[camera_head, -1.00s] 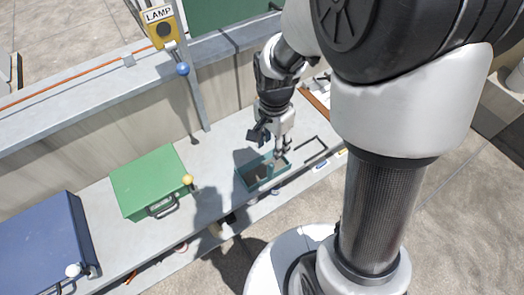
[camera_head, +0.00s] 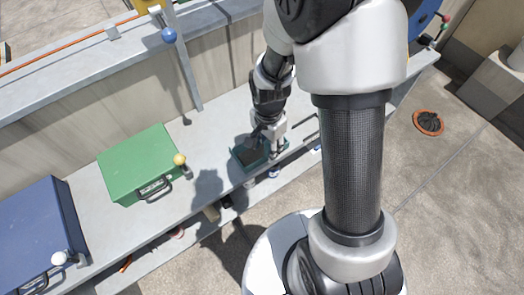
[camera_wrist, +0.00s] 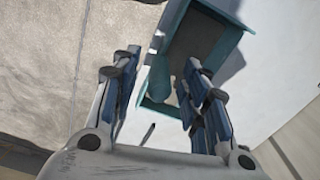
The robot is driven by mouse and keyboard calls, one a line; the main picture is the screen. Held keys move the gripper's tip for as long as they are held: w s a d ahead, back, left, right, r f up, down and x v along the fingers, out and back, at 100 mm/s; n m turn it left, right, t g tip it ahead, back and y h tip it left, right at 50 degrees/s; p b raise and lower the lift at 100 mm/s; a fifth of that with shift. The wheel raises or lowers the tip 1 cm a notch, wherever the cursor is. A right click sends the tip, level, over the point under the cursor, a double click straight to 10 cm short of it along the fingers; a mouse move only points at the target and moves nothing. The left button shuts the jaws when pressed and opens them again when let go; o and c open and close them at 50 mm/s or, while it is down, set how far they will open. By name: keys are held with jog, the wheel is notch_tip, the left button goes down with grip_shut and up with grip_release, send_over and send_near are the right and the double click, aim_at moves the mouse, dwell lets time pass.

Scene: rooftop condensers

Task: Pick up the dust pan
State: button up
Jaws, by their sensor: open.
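A teal, shallow open-topped thing with a dark inside (camera_head: 247,157), which looks like the dust pan, lies on the grey ledge below my gripper. In the wrist view its raised teal rim and dark floor (camera_wrist: 197,38) show at the top, and a rounded teal piece (camera_wrist: 160,77), perhaps its handle, lies between my fingers. My gripper (camera_head: 267,147) is open above it, pointing down. In the wrist view the fingers (camera_wrist: 160,88) stand apart on either side of the teal piece. I cannot tell whether they touch it; my gripper hides part of it in the head view.
A green case (camera_head: 137,165) with a dark handle sits left on the ledge, and a blue case (camera_head: 35,235) further left. A post with a blue ball (camera_head: 169,36) stands behind. Small items lie below the ledge's front edge. The ledge between green case and gripper is clear.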

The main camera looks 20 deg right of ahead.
grip_shut()
dwell(0.5)
